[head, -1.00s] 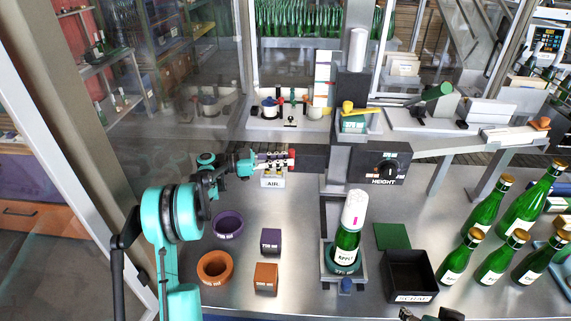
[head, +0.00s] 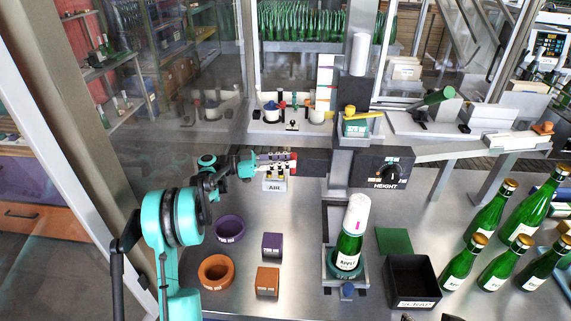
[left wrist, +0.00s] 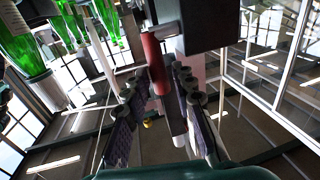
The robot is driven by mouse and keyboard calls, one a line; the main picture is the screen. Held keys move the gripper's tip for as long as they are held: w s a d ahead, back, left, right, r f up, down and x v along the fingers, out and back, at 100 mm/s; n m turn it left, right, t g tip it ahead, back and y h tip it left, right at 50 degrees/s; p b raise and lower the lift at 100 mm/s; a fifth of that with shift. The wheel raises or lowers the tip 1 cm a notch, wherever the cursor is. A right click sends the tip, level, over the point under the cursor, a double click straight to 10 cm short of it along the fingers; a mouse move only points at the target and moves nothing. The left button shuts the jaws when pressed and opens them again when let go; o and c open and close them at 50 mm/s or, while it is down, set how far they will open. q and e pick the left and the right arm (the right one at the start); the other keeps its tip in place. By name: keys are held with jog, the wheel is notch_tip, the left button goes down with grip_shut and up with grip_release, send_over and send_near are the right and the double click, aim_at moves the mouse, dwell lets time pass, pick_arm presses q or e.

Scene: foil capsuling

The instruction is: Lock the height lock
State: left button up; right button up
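A red cylindrical handle, which I take for the height lock (head: 292,158), sits at the left end of the dark block beside the black HEIGHT panel (head: 370,168). In the left wrist view the red handle (left wrist: 153,62) hangs from a dark block, close to the left fingertip. My left gripper (head: 278,162) is at this handle; in the left wrist view its fingers (left wrist: 168,82) stand apart, with a gap between them. I cannot tell whether either finger touches the handle. Only dark scraps of what may be my right gripper show at the bottom edge.
A foil-topped green bottle (head: 349,245) stands in a holder below the panel. A black scrap box (head: 412,283), a green pad (head: 393,240) and several bottles are to the right. Purple (head: 229,228) and orange rings (head: 215,271) lie on the left of the steel table. The AIR box (head: 275,184) is just under the gripper.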

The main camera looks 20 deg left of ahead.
pick_arm(q)
notch_tip(320, 180, up, 9)
dwell(0.3)
jog(key=s+d+f+n+g+y+b, duration=0.1)
jog(key=s+d+f+n+y, duration=0.25)
jog(key=s+d, duration=0.35)
jog(key=s+d+f+n+g+y+b, duration=0.1)
jog(key=s+d+f+n+y, duration=0.1)
jog(key=s+d+n+y, duration=0.3)
jog(key=s+f+n+y, duration=0.1)
jog(key=s+f+y, duration=0.1)
jog(key=s+f, duration=0.2)
jog(key=s+a+f+n+y+b, duration=0.1)
jog(key=s+f+y, duration=0.2)
jog(key=s, duration=0.8)
jog(key=s+a+f+n+y+b, duration=0.1)
jog(key=s+f+n+y, duration=0.1)
jog(key=s+f, duration=0.5)
jog(key=shift+s+a+f+t+y, duration=0.1)
jog(key=shift+s+t+y, duration=0.15)
jog(key=shift+s+t, duration=0.25)
